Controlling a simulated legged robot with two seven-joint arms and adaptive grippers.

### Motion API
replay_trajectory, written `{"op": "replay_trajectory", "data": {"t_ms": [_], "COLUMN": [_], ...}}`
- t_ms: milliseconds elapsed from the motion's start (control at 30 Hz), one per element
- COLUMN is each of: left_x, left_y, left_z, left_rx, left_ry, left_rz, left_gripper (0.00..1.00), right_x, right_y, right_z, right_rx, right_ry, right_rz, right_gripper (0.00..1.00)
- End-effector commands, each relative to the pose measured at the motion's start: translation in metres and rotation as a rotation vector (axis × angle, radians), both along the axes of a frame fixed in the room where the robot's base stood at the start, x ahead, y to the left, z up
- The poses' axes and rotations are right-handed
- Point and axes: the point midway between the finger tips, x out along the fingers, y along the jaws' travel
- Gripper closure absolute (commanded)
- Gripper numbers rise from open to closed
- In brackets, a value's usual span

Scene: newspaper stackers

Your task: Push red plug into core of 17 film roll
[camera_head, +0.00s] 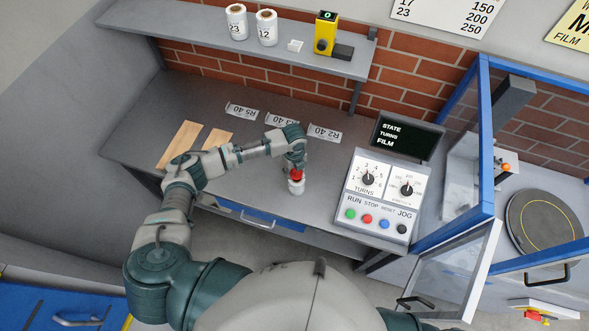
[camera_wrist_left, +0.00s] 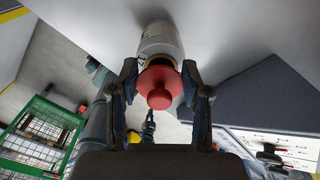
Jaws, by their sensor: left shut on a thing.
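The white film roll (camera_head: 296,187) stands upright on the grey bench, below my left gripper (camera_head: 296,168). In the left wrist view the roll (camera_wrist_left: 160,38) has a partly visible dark label, apparently 17, and a brown core edge. The red plug (camera_head: 297,175) is at the roll's top end. In the left wrist view the plug (camera_wrist_left: 160,88), a round flange with a knob, covers most of the core opening. My left gripper's fingers close on both sides of the plug. How deep the plug sits in the core is hidden. My right gripper is not in view.
A control panel (camera_head: 382,196) with dials and coloured buttons stands right of the roll. Marker plates (camera_head: 325,134) lie behind, and tan boards (camera_head: 180,143) lie left. Rolls 23 (camera_head: 237,24) and 12 (camera_head: 267,29) stand on the shelf. A blue-framed enclosure (camera_head: 487,140) is at right.

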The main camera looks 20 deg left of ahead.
Motion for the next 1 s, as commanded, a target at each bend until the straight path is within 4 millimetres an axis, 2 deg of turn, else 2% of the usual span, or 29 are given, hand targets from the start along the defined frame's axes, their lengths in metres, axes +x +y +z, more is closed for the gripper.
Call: {"op": "replay_trajectory", "data": {"t_ms": [1000], "left_x": [-0.0004], "left_y": [-0.0027], "left_z": [0.0007], "left_rx": [-0.001], "left_ry": [0.001], "left_rz": [0.0], "left_gripper": [0.71], "right_x": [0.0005], "right_y": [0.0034], "right_z": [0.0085], "right_rx": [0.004], "right_ry": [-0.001], "right_rz": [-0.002], "right_gripper": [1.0]}}
